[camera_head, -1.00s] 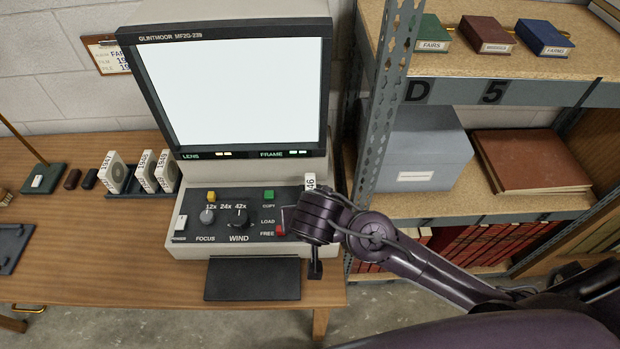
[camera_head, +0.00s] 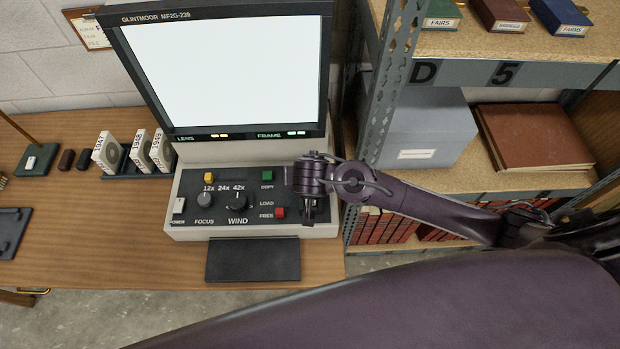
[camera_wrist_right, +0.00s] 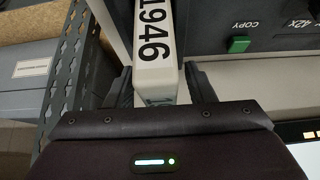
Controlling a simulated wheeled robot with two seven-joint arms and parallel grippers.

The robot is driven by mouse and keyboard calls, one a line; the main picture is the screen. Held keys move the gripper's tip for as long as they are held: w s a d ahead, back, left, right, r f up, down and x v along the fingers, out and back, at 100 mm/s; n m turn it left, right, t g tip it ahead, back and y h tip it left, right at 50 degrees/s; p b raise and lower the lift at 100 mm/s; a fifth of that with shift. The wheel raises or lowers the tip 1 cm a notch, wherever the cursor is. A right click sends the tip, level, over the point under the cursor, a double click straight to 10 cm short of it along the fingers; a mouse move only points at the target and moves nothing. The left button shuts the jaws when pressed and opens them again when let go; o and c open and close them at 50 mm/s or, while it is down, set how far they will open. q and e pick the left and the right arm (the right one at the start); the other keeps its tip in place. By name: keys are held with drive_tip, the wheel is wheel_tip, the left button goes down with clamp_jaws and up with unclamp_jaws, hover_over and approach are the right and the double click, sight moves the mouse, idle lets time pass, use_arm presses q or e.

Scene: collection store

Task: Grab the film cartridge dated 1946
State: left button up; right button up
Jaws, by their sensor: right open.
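The film cartridge dated 1946 (camera_wrist_right: 154,50) is white with a black-printed label and shows in the right wrist view, at the reader's panel. My right gripper (camera_wrist_right: 161,88) is open, with one dark finger on each side of the cartridge's near end. I cannot tell whether either finger touches it. In the head view my right gripper (camera_head: 309,214) is over the right end of the reader's control panel, and the arm hides the cartridge there. My left gripper is not in view.
The microfilm reader (camera_head: 230,75) has a lit screen, knobs and a green COPY button (camera_head: 267,175). Cartridges marked 1947 (camera_head: 105,152), 1948 (camera_head: 141,150) and 1949 (camera_head: 160,150) stand in a rack at left. A metal shelf (camera_head: 388,110) with boxes and books is close on the right.

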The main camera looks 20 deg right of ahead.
drive_tip(key=shift+f, duration=0.1)
drive_tip(key=c, duration=0.5)
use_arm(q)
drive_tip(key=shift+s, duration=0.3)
use_arm(e)
clamp_jaws()
